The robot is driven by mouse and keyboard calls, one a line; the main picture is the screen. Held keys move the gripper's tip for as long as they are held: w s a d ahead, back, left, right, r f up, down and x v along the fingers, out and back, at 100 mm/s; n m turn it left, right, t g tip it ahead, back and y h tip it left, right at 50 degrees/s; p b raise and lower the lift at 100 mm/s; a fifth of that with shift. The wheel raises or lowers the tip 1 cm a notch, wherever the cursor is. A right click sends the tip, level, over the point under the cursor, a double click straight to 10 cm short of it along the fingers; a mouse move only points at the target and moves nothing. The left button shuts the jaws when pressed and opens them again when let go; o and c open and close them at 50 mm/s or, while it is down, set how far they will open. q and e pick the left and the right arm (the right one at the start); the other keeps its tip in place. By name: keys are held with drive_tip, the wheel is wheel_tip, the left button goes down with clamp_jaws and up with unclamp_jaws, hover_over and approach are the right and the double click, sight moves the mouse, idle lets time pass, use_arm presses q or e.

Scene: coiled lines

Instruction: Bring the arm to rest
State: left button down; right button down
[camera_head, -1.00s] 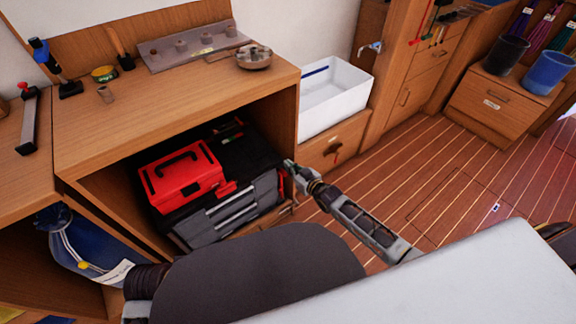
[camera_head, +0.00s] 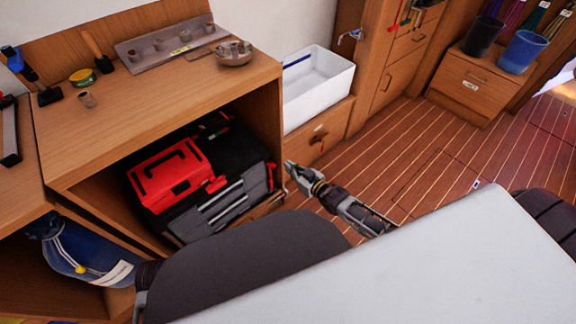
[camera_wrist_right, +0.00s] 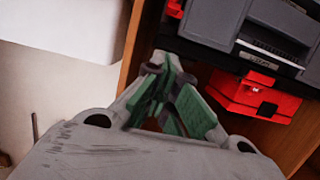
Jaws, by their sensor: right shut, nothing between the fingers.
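My right gripper (camera_head: 290,168) is shut and empty. In the head view it hangs just right of the open wooden cabinet, in front of the drawer under the white bin. In the right wrist view its green-padded fingers (camera_wrist_right: 168,100) are closed together. Part of my right arm behind it is hidden by my own body. My left gripper does not show in the head view.
A red toolbox (camera_head: 165,178) and a grey-black case (camera_head: 232,200) sit inside the cabinet (camera_head: 180,100). A white bin (camera_head: 325,92) stands at its right. A blue bag (camera_head: 75,255) lies lower left. The plank floor (camera_head: 430,150) is clear at right.

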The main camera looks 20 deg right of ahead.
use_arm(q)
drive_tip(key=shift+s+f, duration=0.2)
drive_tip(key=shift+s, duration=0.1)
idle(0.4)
